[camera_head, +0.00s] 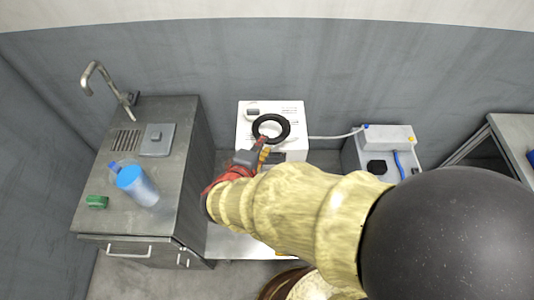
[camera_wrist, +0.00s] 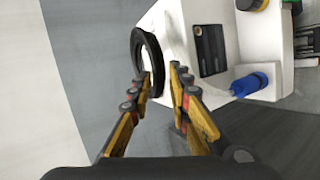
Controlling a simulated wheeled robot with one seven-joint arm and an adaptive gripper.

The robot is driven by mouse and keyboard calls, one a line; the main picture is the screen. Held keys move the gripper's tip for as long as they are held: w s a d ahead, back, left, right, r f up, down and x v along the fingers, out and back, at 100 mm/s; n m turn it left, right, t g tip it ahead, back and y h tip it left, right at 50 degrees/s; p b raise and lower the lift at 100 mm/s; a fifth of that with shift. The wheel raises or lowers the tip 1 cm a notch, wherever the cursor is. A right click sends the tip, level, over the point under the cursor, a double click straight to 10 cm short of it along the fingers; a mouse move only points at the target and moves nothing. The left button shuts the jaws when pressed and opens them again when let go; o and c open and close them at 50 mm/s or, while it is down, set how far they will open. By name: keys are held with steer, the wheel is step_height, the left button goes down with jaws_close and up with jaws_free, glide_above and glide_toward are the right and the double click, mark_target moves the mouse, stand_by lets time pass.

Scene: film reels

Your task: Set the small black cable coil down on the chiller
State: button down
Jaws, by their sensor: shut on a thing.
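The small black cable coil (camera_head: 285,129) is a thick black ring. My gripper (camera_head: 262,151) is shut on its near edge. In the wrist view the coil (camera_wrist: 156,60) stands edge-on beyond the fingertips (camera_wrist: 164,82), its lower edge at the left finger. The chiller appears to be the white box (camera_head: 243,122) against the back wall. In the head view the coil overlaps its top; I cannot tell whether they touch. In the wrist view the white box (camera_wrist: 185,40) lies right of the coil, with a dark panel. My arm hides part of its front.
A grey sink cabinet (camera_head: 188,140) stands at left, with a tap (camera_head: 103,78), a blue-lidded container (camera_head: 141,190) and a green item (camera_head: 97,202). Right of the white box is a pale unit (camera_head: 388,136) with a blue hose, joined to it by a white hose (camera_head: 335,136).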

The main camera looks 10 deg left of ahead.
steer(key=f, duration=0.1)
steer(key=w+f+b, duration=0.1)
steer(key=f, duration=0.1)
steer(key=d+f+b, duration=0.1)
steer(key=f, duration=0.1)
steer(key=shift+w+f, duration=0.2)
steer(key=shift+w, duration=0.15)
steer(key=c, duration=1.7)
jaws_free()
steer(key=shift+o, duration=0.3)
steer(key=p+v, duration=0.3)
steer(key=v, duration=0.9)
